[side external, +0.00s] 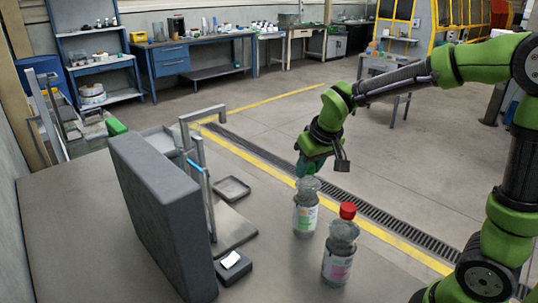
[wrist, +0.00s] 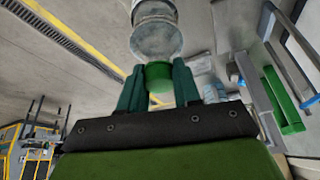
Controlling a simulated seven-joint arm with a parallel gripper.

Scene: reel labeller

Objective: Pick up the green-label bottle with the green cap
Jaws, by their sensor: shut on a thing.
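The green-label bottle (side external: 306,213) is clear with a white and green label and appears upright near the table's far edge. My gripper (side external: 309,172) is above it with its fingers at its top, hiding the cap in the side view. In the wrist view, the green cap (wrist: 158,75) is between the two dark green fingers of my gripper (wrist: 159,82), which are shut on it. The bottle's clear shoulder (wrist: 156,37) extends past the fingertips. I cannot tell whether its base touches the table.
A red-cap bottle (side external: 340,250) with a pink label stands close by, nearer the camera. The grey labeller machine (side external: 160,215) with its metal frame stands to the left. A small shallow tray (side external: 233,188) lies beside it.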

